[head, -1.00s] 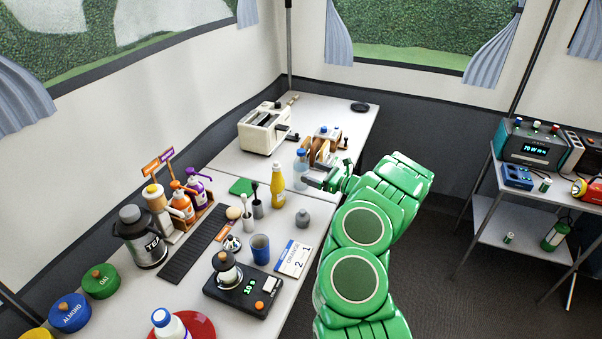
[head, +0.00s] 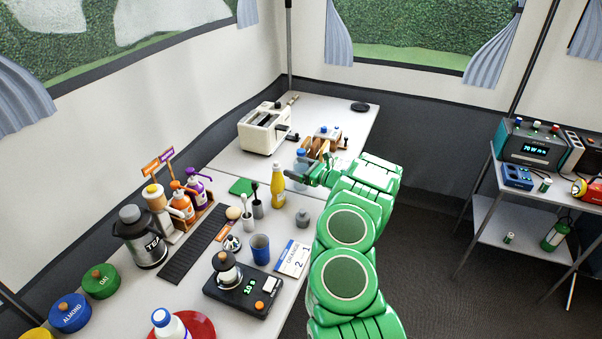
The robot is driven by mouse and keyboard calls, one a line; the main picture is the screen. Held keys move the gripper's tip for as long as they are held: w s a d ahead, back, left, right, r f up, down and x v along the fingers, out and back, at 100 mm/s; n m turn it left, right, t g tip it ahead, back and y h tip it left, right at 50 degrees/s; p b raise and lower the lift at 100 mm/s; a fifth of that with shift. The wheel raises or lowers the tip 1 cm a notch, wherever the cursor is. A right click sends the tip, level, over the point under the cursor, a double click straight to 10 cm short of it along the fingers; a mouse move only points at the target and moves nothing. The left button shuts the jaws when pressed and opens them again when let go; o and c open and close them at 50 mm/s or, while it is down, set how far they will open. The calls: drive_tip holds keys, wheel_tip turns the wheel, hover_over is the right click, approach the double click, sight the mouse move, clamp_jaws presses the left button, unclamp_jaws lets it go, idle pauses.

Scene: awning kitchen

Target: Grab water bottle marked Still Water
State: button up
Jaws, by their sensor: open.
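A clear bottle with a blue cap (head: 300,155) stands on the far table, in front of the wooden rack. Its label cannot be read, and its lower part is hidden behind my gripper. My gripper (head: 297,175) is open and reaches in from the right, right by the bottle. I cannot tell whether the bottle is between the fingers or just behind them. A white bottle with a blue cap (head: 168,322) is at the bottom edge, by a red plate (head: 203,325); no wording on it is readable.
A yellow bottle (head: 278,187) stands just left of my gripper. The wooden rack (head: 322,146) is close behind the blue-capped bottle, and a cream toaster (head: 263,131) is further left. A grey weight (head: 303,218) and a green pad (head: 241,187) lie nearer.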

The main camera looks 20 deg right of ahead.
drive_tip(key=c, duration=1)
